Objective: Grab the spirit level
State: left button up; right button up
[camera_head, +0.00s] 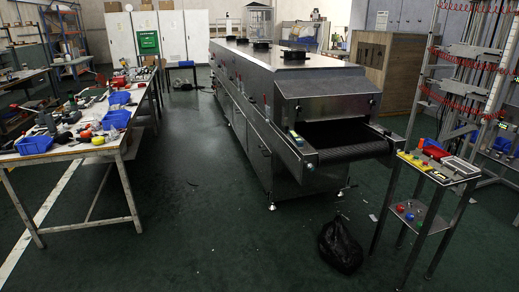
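A long yellow bar (414,161) lies flat along the front left edge of the small metal stand (452,177) at the right. It looks like the spirit level, but it is too small to be sure. A small yellow-green piece (296,138) also shows on the left side of the dryer's mouth; I cannot tell what it is. Neither of my grippers is in view.
The steel tunnel dryer (262,82) with its belt (350,152) fills the middle. A black bag (340,246) lies on the floor before the stand. A cluttered workbench (75,151) stands at the left. The green floor between bench and dryer is mostly clear.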

aim_at(297, 142)
jog(key=i+j+z, duration=0.25)
jog(key=i, duration=0.2)
jog(key=i+j+z, duration=0.3)
jog(key=i, duration=0.1)
